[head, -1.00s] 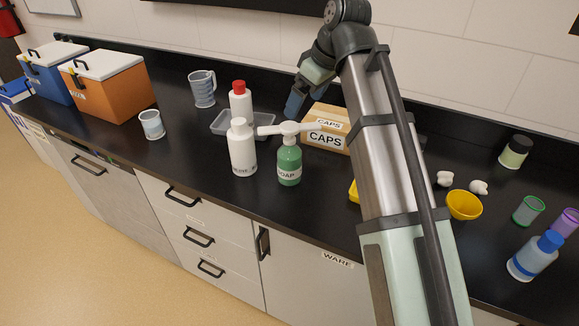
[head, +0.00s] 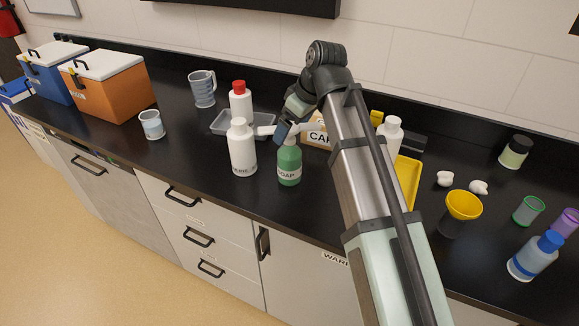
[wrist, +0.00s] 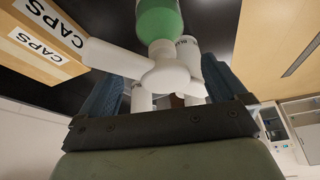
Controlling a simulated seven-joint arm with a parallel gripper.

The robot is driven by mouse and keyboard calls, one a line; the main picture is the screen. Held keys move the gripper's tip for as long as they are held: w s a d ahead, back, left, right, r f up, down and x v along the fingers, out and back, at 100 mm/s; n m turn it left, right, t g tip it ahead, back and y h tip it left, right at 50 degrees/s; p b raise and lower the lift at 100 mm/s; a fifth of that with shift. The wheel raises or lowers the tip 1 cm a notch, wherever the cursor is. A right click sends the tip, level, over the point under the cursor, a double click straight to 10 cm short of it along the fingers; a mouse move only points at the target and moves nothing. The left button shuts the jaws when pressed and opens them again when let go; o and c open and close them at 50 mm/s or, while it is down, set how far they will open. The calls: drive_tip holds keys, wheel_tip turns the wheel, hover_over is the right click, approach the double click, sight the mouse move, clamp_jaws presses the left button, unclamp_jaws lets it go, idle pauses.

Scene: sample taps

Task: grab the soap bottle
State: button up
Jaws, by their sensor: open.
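The soap bottle (head: 289,165) is green with a white pump head and a label, and stands upright on the black counter in the head view. In the wrist view its green body (wrist: 158,18) is at the top, with the white pump head (wrist: 160,70) below it. My gripper (head: 284,131) is at the pump head, partly covering it in the head view. In the wrist view its two dark fingers are spread, one on each side of the pump head. Whether they touch it cannot be told.
A white bottle (head: 242,152) stands close left of the soap bottle, with a red-capped bottle (head: 241,102) behind it. The CAPS box (head: 313,138) is just behind, partly hidden by my arm. A yellow tray (head: 408,180) lies right of my arm. The counter's front strip is clear.

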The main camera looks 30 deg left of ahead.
sight(290, 155)
drive_tip(key=x, duration=0.4)
drive_tip(key=shift+d, duration=0.1)
clamp_jaws()
idle(0.8)
